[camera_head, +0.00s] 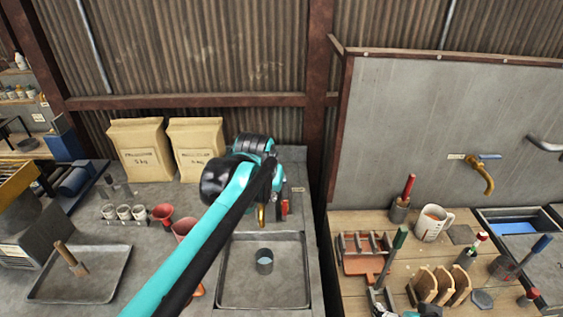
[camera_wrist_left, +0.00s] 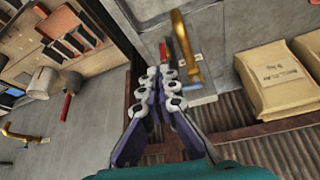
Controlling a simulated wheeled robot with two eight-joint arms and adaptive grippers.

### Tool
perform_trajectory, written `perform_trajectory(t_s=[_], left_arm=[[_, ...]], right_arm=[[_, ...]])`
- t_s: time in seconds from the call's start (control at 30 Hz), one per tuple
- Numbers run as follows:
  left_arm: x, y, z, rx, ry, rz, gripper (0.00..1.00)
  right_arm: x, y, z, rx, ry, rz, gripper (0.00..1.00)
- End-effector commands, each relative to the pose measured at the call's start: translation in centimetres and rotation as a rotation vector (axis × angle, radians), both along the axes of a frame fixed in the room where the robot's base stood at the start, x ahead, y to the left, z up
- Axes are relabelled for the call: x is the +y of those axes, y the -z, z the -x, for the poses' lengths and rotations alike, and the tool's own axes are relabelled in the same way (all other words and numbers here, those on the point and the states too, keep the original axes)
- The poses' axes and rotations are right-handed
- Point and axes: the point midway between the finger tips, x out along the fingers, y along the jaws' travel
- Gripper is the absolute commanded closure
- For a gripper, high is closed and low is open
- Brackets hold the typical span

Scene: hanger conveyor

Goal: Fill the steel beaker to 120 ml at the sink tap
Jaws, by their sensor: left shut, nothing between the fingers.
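The steel beaker (camera_head: 265,262) stands upright in the shallow grey sink basin (camera_head: 291,289), with a pale bluish surface inside; I cannot read its level. The brass tap (camera_head: 262,216) is behind the beaker, partly hidden by my left arm; its red lever (camera_head: 284,207) shows just right of it. In the left wrist view, my left gripper (camera_wrist_left: 167,73) is shut and empty, its tips close to the tap (camera_wrist_left: 187,50) and the red lever (camera_wrist_left: 163,53). I cannot tell whether they touch. The head view hides these fingertips behind my arm.
Two paper bags (camera_head: 140,150) stand at the back left. Red cups (camera_head: 162,214) and a tray (camera_head: 93,279) lie left of the basin. On the right bench (camera_head: 345,219) are a mug (camera_head: 433,224), tools and racks; another brass tap (camera_head: 484,177) is above it.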

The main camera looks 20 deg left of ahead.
Motion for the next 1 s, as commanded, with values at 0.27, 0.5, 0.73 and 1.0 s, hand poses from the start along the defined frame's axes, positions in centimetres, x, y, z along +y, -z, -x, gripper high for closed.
perform_trajectory(t_s=[0.27,0.5,0.73,1.0], left_arm=[[1.2,-4.9,-12.0,0.085,-0.048,0.006,1.0],[1.8,-4.4,-16.5,0.124,-0.07,0.006,1.0],[2.0,-2.5,-17.4,0.129,-0.072,0.007,1.0],[2.2,2.8,-19.2,0.128,-0.072,0.007,1.0]], right_arm=[[0.0,-6.9,0.0,0.0,0.0,0.0,0.0],[0.0,-8.9,0.0,0.0,0.0,0.0,0.0],[0.0,-8.7,0.0,0.0,0.0,0.0,0.0],[0.0,-8.2,0.0,0.0,0.0,0.0,0.0]])
